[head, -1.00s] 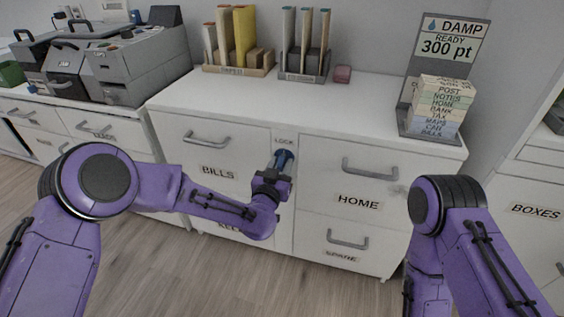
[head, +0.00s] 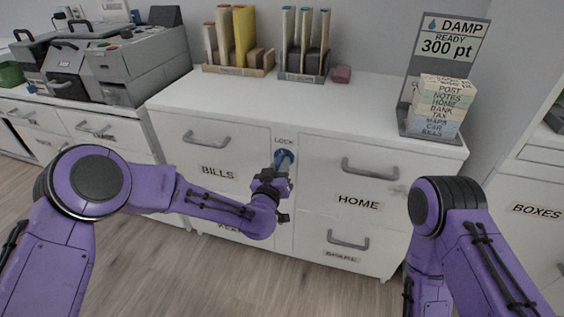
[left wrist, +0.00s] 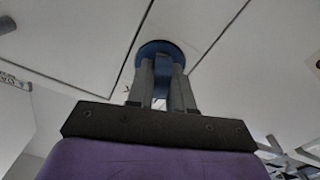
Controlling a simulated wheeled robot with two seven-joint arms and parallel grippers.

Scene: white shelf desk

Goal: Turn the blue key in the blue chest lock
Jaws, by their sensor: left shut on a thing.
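The blue lock (head: 284,157) is a round blue piece on the white desk front, under the LOCK label and between the BILLS and HOME drawers. It also shows as a blue disc in the left wrist view (left wrist: 160,47). My left gripper (head: 279,171) is at the lock, pointing into the desk front. In the left wrist view its two dark fingers (left wrist: 161,82) are shut on the blue key (left wrist: 162,78), a narrow blue part in front of the disc. The fingers hide most of the key, so its insertion depth cannot be told. My right gripper is out of view.
Drawer handles stick out beside the lock: BILLS (head: 207,140) on the left and HOME (head: 370,168) on the right. File racks (head: 303,72) and a DAMP sign (head: 450,40) with stacked labelled blocks (head: 442,108) stand on the desktop. The floor in front is clear.

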